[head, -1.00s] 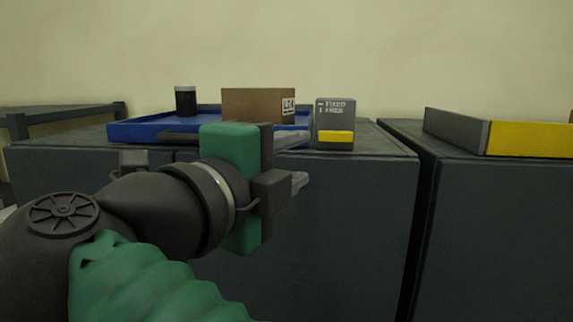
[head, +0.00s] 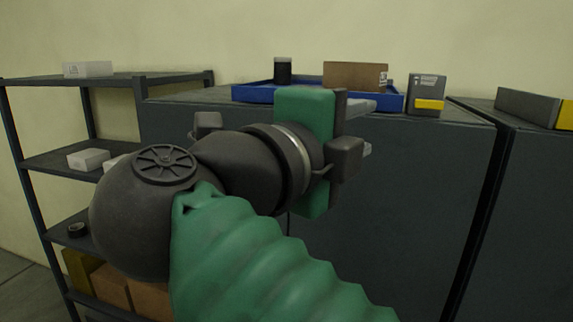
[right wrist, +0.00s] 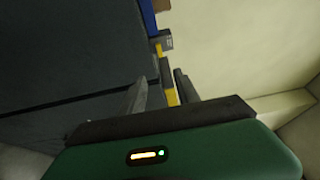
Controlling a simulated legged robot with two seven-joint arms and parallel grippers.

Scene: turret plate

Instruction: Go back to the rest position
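My right gripper (head: 368,127) is in the middle of the head view, in front of a dark cabinet (head: 420,200). Its two fingers stand apart with nothing between them. In the right wrist view the gripper (right wrist: 161,92) also shows its fingers spread and empty. My left gripper is in neither view now.
On the cabinet are a blue tray (head: 252,95), a black canister (head: 283,70), a brown box (head: 352,75) and a grey-yellow box (head: 427,95). A grey-yellow bin (head: 527,106) is at right. A shelf rack (head: 50,158) with white boxes stands at left.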

